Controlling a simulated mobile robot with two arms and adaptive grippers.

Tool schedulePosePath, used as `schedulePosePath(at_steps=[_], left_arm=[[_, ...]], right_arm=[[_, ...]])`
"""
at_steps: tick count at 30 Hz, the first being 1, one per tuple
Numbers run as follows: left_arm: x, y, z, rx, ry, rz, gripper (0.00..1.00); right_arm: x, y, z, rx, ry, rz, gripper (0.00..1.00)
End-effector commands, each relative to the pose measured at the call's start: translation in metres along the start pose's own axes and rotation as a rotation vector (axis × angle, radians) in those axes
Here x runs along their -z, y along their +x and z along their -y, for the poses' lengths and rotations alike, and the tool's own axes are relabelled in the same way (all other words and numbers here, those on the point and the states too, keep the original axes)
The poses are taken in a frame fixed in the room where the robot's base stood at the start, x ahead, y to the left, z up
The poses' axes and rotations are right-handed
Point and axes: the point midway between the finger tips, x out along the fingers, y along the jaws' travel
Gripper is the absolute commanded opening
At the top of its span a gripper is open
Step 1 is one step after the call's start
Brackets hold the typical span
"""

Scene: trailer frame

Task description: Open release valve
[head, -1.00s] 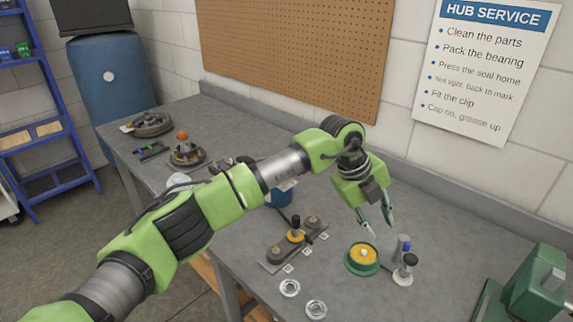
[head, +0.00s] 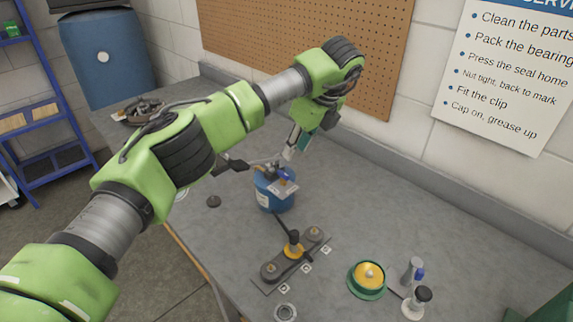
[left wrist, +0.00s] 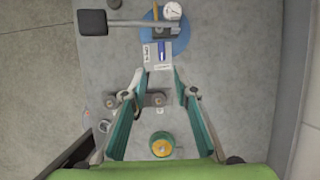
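A blue tank (head: 275,196) stands on the bench in the head view, with a dark fitting, a blue lever (head: 287,174) and a pale tag on top. In the left wrist view, the tank (left wrist: 150,42) is at the top, with a round gauge (left wrist: 173,11), the blue lever (left wrist: 162,51) and a long grey bar ending in a black grip (left wrist: 92,22). I cannot tell for certain which part is the release valve. My left gripper (head: 296,148) is above and behind the tank, fingers pointing down; its fingers (left wrist: 158,77) are apart and empty. My right gripper is not visible.
A dark fixture plate (head: 290,256) with an upright tool lies in front of the tank. A green-rimmed yellow dish (head: 367,278), a grey-blue bottle (head: 412,271) and a black-capped item (head: 416,301) stand at the right front. The bench (head: 370,200) right of the tank is clear.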

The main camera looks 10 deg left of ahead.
Motion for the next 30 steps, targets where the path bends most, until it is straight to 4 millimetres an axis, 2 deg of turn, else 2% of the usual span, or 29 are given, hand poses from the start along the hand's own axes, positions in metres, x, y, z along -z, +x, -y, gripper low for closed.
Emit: schedulePosePath(at_steps=[1, 3, 6, 8, 15, 20, 28, 29, 30], left_arm=[[-0.001, 0.01, -0.001, -0.006, 0.0, -0.003, 0.27], [0.0, 0.025, -0.002, -0.006, 0.001, -0.003, 0.27], [0.0, 0.047, -0.001, -0.005, 0.001, -0.003, 0.27], [0.0, 0.06, -0.001, -0.005, 0.0, -0.003, 0.27], [0.001, 0.096, 0.0, -0.002, 0.001, -0.003, 0.27], [0.001, 0.106, 0.0, 0.001, 0.002, -0.002, 0.27], [0.001, 0.108, 0.0, 0.001, 0.002, -0.001, 0.27], [0.001, 0.108, 0.0, 0.001, 0.002, -0.001, 0.22], [0.001, 0.108, 0.0, 0.001, 0.002, -0.001, 0.12]], right_arm=[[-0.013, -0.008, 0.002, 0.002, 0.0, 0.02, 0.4], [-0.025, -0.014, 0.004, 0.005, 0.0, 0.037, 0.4], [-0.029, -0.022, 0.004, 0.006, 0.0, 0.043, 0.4], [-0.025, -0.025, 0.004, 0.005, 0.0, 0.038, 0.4], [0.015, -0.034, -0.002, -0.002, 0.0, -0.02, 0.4], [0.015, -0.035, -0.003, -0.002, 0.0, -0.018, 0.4], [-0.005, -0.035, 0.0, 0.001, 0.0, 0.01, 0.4], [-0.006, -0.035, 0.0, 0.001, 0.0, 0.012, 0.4], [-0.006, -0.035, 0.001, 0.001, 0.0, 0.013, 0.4]])
